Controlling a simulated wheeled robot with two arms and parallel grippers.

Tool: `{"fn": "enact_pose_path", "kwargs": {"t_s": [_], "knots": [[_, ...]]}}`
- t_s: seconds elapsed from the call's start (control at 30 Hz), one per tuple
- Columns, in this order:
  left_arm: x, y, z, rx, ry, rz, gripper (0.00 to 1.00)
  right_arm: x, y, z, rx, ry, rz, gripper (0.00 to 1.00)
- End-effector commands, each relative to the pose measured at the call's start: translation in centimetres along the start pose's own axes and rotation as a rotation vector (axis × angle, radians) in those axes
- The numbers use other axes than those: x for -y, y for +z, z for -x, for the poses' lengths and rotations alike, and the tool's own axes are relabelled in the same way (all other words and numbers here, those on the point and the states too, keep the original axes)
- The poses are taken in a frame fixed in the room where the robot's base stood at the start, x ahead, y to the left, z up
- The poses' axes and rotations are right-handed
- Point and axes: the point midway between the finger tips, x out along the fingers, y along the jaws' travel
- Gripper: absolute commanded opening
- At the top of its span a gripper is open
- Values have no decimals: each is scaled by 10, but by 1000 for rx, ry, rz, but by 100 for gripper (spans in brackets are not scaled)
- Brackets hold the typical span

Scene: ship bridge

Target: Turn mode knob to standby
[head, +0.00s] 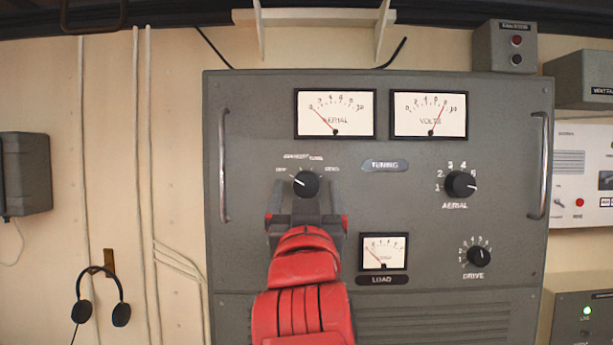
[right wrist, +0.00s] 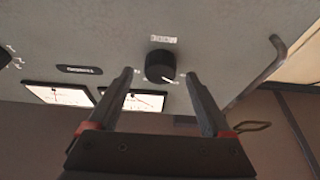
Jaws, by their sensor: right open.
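The mode knob (head: 306,184) is a round black knob at the upper left of the grey radio panel. Its white pointer line aims left and slightly up, near the leftmost label, which is too small to read surely. The label up and to its right seems to read standby. My right gripper (head: 308,200) is open just below the knob, a finger to either side. In the right wrist view the knob (right wrist: 159,66) shows between the spread fingertips of the gripper (right wrist: 159,74), with gaps on both sides. I cannot tell how far the tips are from the panel. My left gripper is out of view.
The grey panel (head: 400,85) also bears dial meters, an aerial knob (head: 460,184) and a drive knob (head: 479,256). Vertical handles (head: 223,165) (head: 543,165) stand out at both its sides. Headphones (head: 100,292) hang on the left wall.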

Motion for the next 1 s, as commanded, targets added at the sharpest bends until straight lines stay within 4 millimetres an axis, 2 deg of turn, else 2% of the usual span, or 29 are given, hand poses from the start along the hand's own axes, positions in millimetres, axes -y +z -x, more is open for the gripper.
{"fn": "enact_pose_path", "kwargs": {"t_s": [0.13,0.4,0.83,0.87,1.0], "knots": [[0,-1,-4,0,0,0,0,0,1,-9,3,0,0,83],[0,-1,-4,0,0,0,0,0,1,-9,2,0,0,82],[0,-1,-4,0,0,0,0,0,1,-9,1,0,1,4],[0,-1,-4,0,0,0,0,0,1,-9,1,0,1,0],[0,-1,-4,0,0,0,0,0,1,-9,2,2,-4,0]]}}
